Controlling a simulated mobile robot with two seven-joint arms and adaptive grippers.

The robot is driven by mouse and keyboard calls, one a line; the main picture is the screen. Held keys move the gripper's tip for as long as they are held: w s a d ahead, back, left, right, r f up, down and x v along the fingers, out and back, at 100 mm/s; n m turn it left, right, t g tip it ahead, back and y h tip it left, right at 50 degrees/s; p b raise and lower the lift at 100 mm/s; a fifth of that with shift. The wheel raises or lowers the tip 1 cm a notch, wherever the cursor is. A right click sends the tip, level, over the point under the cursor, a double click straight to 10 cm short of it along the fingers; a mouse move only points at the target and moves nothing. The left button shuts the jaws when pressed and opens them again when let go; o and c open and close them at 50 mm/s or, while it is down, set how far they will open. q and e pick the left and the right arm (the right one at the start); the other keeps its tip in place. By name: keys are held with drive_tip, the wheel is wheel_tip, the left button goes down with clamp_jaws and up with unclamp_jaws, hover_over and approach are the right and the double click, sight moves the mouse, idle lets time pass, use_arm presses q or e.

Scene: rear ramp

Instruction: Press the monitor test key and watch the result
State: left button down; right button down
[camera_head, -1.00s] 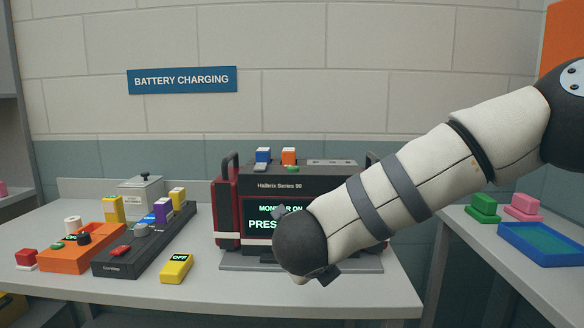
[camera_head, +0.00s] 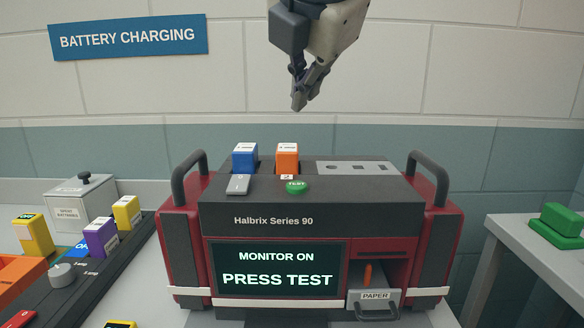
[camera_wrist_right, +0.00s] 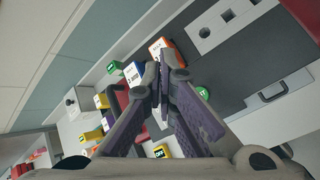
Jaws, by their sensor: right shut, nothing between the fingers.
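The monitor (camera_head: 320,215), a dark unit with red sides labelled "Halbrix Series 90", stands on the table. Its screen (camera_head: 277,268) reads "MONITOR ON" and "PRESS TEST". The green test key (camera_head: 297,186) is on its top panel, in front of an orange block (camera_head: 287,158) and right of a grey switch (camera_head: 238,185). My right gripper (camera_head: 298,104) is shut and empty, above the monitor, pointing down and touching nothing. In the right wrist view the green key (camera_wrist_right: 203,93) shows partly behind my fingers (camera_wrist_right: 160,75). My left gripper is not in view.
A blue block (camera_head: 245,157) stands left of the orange one on the monitor top. Carry handles (camera_head: 428,176) rise at both sides. A charger strip with yellow and purple blocks (camera_head: 101,238) lies to the left. An open drawer marked "PAPER" (camera_head: 375,297) sticks out in front.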

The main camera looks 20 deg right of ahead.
sight(303, 185)
drive_tip(key=shift+s+a+f, duration=0.1)
drive_tip(key=shift+s+f, duration=0.05)
drive_tip(key=shift+f, duration=1.3)
drive_tip(key=shift+s+d+f, duration=0.1)
drive_tip(key=shift+s+f, duration=0.05)
drive_tip(key=shift+f, duration=1.25)
drive_tip(key=shift+s+a+f, duration=0.1)
drive_tip(key=shift+s+f, duration=0.05)
drive_tip(key=shift+f, duration=1.3)
drive_tip(key=shift+f, duration=0.1)
drive_tip(key=shift+f, duration=0.35)
drive_tip(key=shift+f, duration=0.4)
drive_tip(key=shift+r, duration=0.85)
